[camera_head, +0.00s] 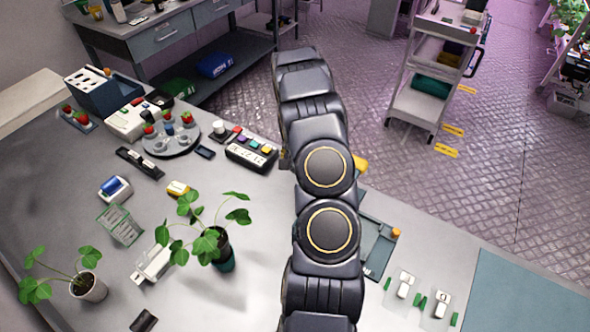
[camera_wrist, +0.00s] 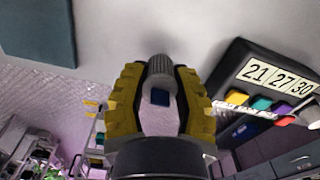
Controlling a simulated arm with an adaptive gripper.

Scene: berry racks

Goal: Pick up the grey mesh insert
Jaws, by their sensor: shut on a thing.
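My gripper (camera_wrist: 160,84) shows in the wrist view with its two yellow-padded fingers shut on a grey, ribbed, round piece that looks like the grey mesh insert (camera_wrist: 161,64). A small dark blue square shows between the fingers, just below the ribbed end. The lower part of the piece is hidden by the fingers. In the head view my arm covers most of the gripper, and only bits of yellow show at its sides. The insert cannot be made out there.
A black block with number tiles and coloured buttons (camera_head: 251,152) stands left of my gripper. A round grey tray (camera_head: 155,149) with berries is farther left. Potted plants (camera_head: 222,250) stand at the front left. A shallow dark tray (camera_head: 372,262) lies right of my arm.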

